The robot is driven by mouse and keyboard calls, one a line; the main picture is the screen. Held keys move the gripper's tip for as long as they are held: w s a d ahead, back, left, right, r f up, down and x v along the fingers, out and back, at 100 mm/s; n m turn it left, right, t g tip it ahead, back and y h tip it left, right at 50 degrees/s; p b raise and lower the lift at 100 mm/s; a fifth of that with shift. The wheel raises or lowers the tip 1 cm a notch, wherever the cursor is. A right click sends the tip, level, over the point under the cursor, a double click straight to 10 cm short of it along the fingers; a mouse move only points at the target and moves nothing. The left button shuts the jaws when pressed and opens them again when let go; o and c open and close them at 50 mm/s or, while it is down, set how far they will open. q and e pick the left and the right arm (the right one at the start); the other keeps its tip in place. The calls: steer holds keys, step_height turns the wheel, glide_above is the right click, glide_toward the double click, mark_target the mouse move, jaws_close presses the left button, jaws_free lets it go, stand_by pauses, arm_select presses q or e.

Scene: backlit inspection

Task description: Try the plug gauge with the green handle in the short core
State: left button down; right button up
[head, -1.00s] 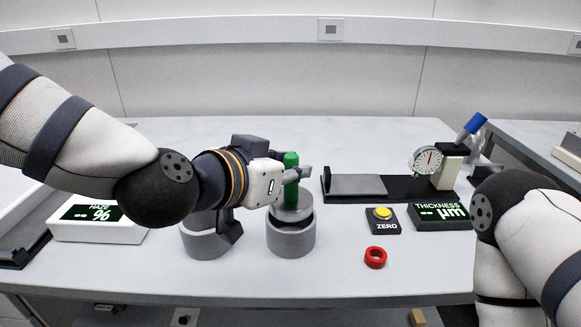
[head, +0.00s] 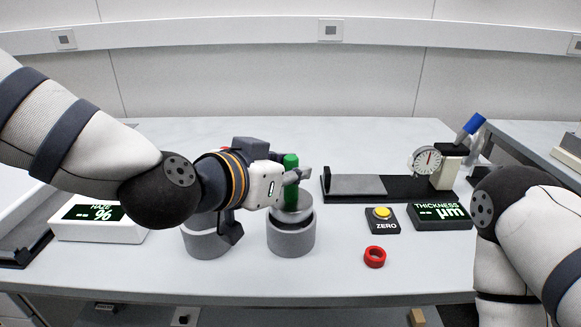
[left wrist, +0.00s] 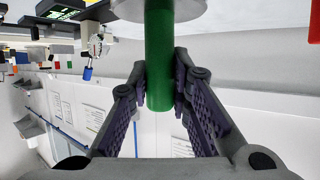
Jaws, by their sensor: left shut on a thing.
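The plug gauge's green handle (head: 290,164) stands upright in my left gripper (head: 297,175), which is shut on it. In the left wrist view the handle (left wrist: 159,60) runs between both fingers, with the gauge's pale wide end (left wrist: 185,12) beyond. In the head view the grey plug end (head: 293,213) is at the mouth of the right-hand grey core (head: 291,241); how far it is inside I cannot tell. A second grey core (head: 203,244) stands to its left, partly hidden by my wrist. Which core is shorter is hard to judge. My right gripper is out of view.
A red ring (head: 375,257) lies right of the cores. Behind it are the ZERO button box (head: 383,226), the thickness display (head: 441,216) and a dial gauge stand (head: 400,190). The haze display (head: 97,228) is at left. The table front is mostly clear.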

mark_target(287, 193)
arm_select(q)
steer(key=shift+f+b, duration=0.35)
steer(key=shift+f, duration=1.75)
stand_by(0.8)
stand_by(0.8)
steer(key=shift+r+p, duration=0.4)
steer(key=shift+r, duration=3)
steer(key=shift+r, duration=2.5)
